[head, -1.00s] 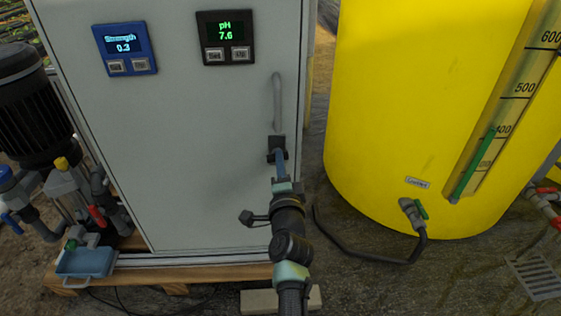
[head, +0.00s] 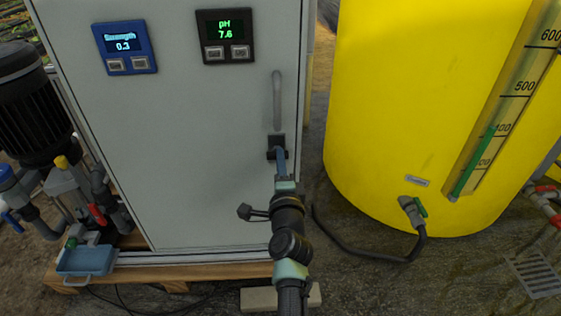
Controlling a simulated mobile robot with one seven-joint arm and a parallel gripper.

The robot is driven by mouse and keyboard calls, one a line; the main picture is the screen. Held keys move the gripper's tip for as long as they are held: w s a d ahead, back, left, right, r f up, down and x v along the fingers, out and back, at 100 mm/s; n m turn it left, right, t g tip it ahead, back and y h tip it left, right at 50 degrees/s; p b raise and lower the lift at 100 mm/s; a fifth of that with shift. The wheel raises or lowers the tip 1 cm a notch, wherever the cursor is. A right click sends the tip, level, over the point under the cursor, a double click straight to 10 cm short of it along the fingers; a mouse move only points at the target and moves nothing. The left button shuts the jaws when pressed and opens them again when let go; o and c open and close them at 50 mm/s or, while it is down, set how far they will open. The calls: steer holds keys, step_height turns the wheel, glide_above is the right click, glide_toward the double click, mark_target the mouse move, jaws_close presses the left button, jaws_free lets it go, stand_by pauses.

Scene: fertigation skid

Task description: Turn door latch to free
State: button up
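The door latch (head: 276,141) is a small dark block low on the right edge of the grey cabinet door (head: 190,160), just below a vertical grey bar handle (head: 277,98). My gripper (head: 281,158) is at the latch, its blue-grey end overlapping the latch's lower part. My arm comes up from the bottom of the picture and hides part of the door behind it. The fingers are too small and too covered to tell whether they are open or shut on the latch. The door looks closed.
A blue strength display (head: 125,48) and a black pH display (head: 225,37) sit high on the cabinet. A yellow tank (head: 400,110) stands close on the right with a hose (head: 370,256). A pump (head: 32,105) and blue tray (head: 86,261) are on the left.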

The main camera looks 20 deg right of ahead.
steer(key=o, duration=0.3)
steer(key=shift+o, duration=0.2)
steer(key=p+v, duration=0.5)
steer(key=v, duration=0.8)
